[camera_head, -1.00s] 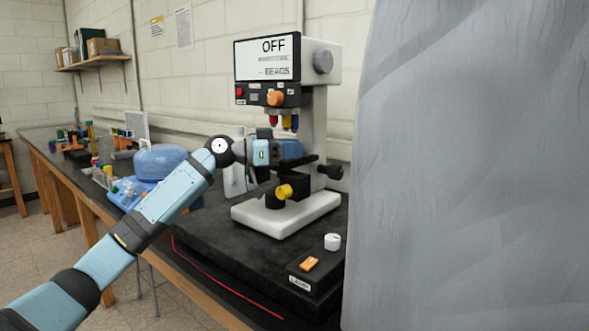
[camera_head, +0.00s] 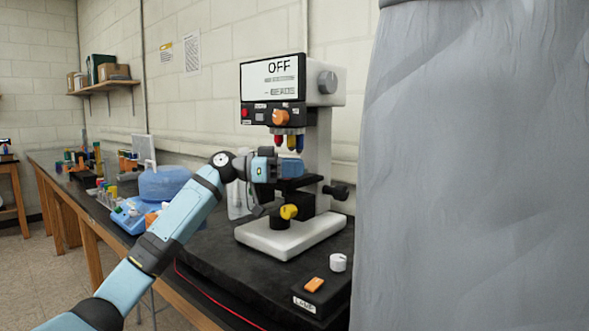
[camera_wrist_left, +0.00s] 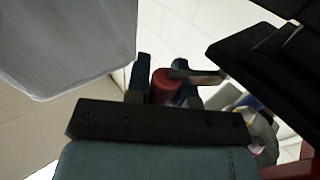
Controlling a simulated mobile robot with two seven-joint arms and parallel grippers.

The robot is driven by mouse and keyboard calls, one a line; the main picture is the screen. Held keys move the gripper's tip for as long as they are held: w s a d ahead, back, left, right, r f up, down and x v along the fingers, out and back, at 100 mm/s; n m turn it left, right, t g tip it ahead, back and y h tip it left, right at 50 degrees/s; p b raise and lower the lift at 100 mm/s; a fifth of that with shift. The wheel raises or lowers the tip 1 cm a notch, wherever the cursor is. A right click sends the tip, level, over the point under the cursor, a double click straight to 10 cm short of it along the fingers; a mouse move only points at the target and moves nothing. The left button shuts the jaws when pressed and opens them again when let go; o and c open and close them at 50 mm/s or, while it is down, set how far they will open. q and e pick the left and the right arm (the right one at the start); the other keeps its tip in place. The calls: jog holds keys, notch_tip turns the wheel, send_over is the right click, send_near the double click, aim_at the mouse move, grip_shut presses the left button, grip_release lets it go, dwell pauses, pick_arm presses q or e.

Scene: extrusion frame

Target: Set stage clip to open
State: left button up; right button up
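The white microscope (camera_head: 325,130) stands on the dark bench; its screen (camera_head: 272,80) reads OFF. Its black stage (camera_head: 298,183) is partly hidden by my left gripper (camera_head: 278,170), which reaches in from the left just below the objectives. In the left wrist view, the blue fingers of my left gripper (camera_wrist_left: 164,80) are close together on both sides of a red knob (camera_wrist_left: 162,88), with no clear gap. A thin metal strip (camera_wrist_left: 198,76), seemingly the stage clip, runs right from the knob. My right gripper is out of view.
Coloured objectives (camera_head: 290,142) hang just above my gripper. A yellow focus knob (camera_head: 289,212) is below it. A lamp box (camera_head: 318,295) with an orange switch and white dial sits in front. A grey curtain (camera_head: 480,160) closes off the right; a blue device (camera_head: 165,185) stands left.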

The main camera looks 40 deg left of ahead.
pick_arm(q)
jog(key=o, duration=0.4)
jog(key=shift+c, duration=0.2)
jog(key=shift+s+a, duration=0.1)
jog(key=v, duration=1.3)
jog(key=shift+s+a, duration=0.2)
jog(key=shift+a, duration=0.1)
